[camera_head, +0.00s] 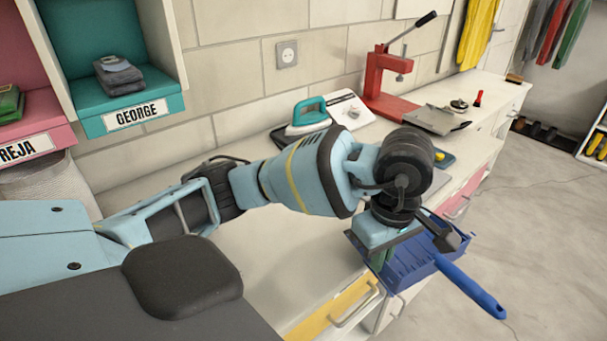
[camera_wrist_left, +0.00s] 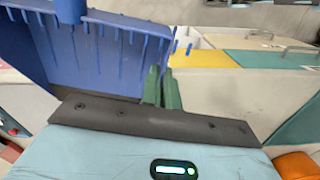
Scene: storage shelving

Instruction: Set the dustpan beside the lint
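The blue dustpan (camera_head: 410,262) with its long blue handle (camera_head: 470,285) is off the front edge of the counter, up in the air. My left gripper (camera_head: 378,260) is at its left side, and its green fingers look shut on the pan's side wall. In the left wrist view the pan (camera_wrist_left: 100,55) fills the upper left, and the green fingers of my left gripper (camera_wrist_left: 162,90) are close together at its edge. I cannot tell for sure which item is the lint; small items stand at the far end of the counter. My right gripper is not in view.
The white counter (camera_head: 260,250) runs along the wall. An iron (camera_head: 308,115) and a red press (camera_head: 385,85) stand towards its back. A small dark item (camera_head: 459,104) and a red item (camera_head: 478,98) lie farther along. The near counter is clear, apart from my arm over it.

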